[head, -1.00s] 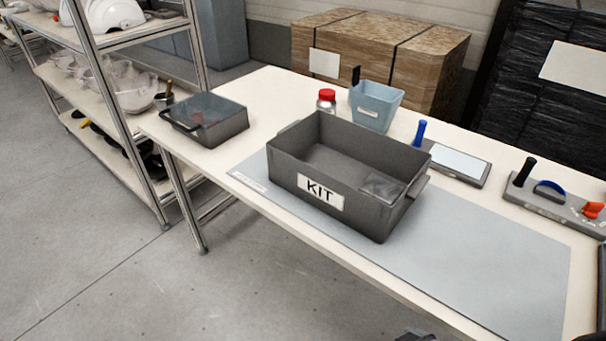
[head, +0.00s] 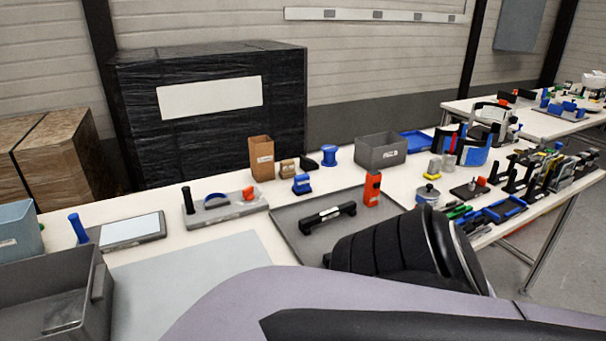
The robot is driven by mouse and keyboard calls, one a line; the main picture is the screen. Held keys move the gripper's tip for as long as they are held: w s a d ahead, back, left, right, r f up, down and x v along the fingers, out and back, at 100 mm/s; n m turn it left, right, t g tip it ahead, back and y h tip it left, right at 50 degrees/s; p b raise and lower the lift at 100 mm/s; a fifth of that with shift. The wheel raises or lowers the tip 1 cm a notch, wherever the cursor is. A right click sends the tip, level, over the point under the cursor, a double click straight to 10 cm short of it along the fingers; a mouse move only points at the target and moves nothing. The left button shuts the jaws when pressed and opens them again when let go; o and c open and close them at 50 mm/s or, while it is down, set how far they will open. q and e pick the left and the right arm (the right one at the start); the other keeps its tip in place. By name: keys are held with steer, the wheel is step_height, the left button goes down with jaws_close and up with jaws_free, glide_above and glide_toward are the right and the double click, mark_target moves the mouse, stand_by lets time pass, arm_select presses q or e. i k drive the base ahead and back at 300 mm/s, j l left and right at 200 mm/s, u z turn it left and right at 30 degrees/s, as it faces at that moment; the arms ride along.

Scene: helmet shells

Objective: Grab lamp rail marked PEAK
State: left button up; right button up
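A black rail-like bar (head: 327,217) with a small white label lies on a grey tray (head: 290,238) right of the middle of the table. I cannot read its label, so I cannot tell whether it says PEAK. One of my arms fills the bottom of the head view and hides the near part of that tray. Neither of my grippers shows.
An orange block (head: 372,188) stands at the tray's right side. A grey kit box (head: 50,300) is at the left. A cardboard box (head: 261,157), blue spool (head: 329,155) and grey bin (head: 380,152) stand behind. Many parts crowd the right end.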

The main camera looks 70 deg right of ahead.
mark_target(348, 207)
steer(key=z, duration=2.5)
steer(key=i+l+z, duration=0.1)
steer(key=l+z, duration=0.25)
steer(key=i+l+z, duration=0.1)
steer(key=z, duration=0.2)
steer(key=i, duration=0.05)
